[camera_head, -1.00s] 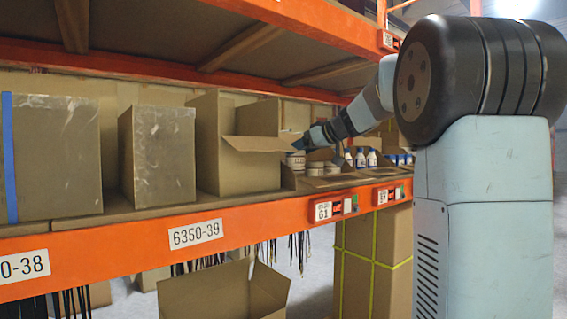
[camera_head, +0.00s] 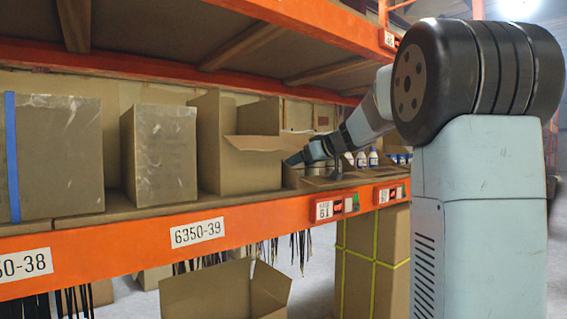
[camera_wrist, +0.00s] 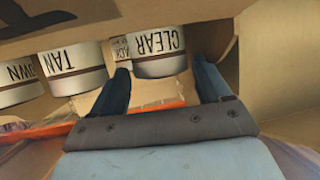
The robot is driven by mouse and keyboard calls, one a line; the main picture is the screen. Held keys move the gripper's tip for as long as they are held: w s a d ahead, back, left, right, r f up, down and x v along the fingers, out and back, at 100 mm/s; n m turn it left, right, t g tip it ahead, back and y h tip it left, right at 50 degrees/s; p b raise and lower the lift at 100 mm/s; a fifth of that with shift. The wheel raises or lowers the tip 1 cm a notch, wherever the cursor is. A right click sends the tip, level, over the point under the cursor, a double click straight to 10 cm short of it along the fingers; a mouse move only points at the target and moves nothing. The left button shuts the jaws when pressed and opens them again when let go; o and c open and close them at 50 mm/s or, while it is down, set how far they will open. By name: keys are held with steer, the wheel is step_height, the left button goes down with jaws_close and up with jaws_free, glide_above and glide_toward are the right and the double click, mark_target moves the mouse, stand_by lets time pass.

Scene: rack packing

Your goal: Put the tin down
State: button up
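A white tin labelled CLEAR (camera_wrist: 158,48) stands between the two fingertips of my gripper (camera_wrist: 161,66) in the wrist view, its label upside down. In the head view my gripper (camera_head: 294,160) is low beside the open carton (camera_head: 245,155), and the tin there is hidden.
A TAN tin (camera_wrist: 76,67) and a BROWN tin (camera_wrist: 20,82) line up left of the CLEAR tin; another stands behind it. Cardboard walls are close above and right. White bottles (camera_head: 361,159) stand beyond the arm. The orange shelf beam (camera_head: 130,248) runs along the front.

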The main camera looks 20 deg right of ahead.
steer(key=shift+r, duration=0.15)
steer(key=shift+s+d+r, duration=0.1)
steer(key=shift+s+r, duration=0.05)
steer(key=shift+s, duration=0.1)
steer(key=v, duration=1.1)
steer(key=shift+s, duration=0.2)
